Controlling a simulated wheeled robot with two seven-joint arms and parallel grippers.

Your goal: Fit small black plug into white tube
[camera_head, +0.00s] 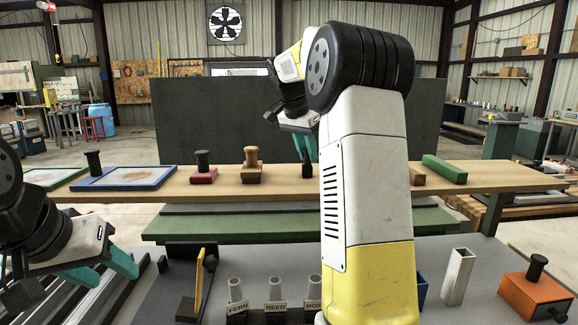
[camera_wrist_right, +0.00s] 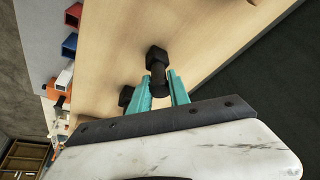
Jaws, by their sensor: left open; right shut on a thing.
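A black plug (camera_head: 308,168) is between the teal fingers of my right gripper (camera_head: 305,145), at the back wooden table. In the right wrist view the black plug (camera_wrist_right: 157,60) has a thick head and narrower neck, and my right gripper (camera_wrist_right: 161,88) is shut on it. Whether it touches the tabletop I cannot tell. A pale square tube (camera_head: 458,277) stands upright on the front grey table at right. Small pale round tubes stand in labelled holders, such as REED (camera_head: 274,289). My left gripper (camera_head: 118,272) is open and empty at the lower left.
An orange block (camera_head: 536,295) sits at front right. My right arm hides the table's middle.

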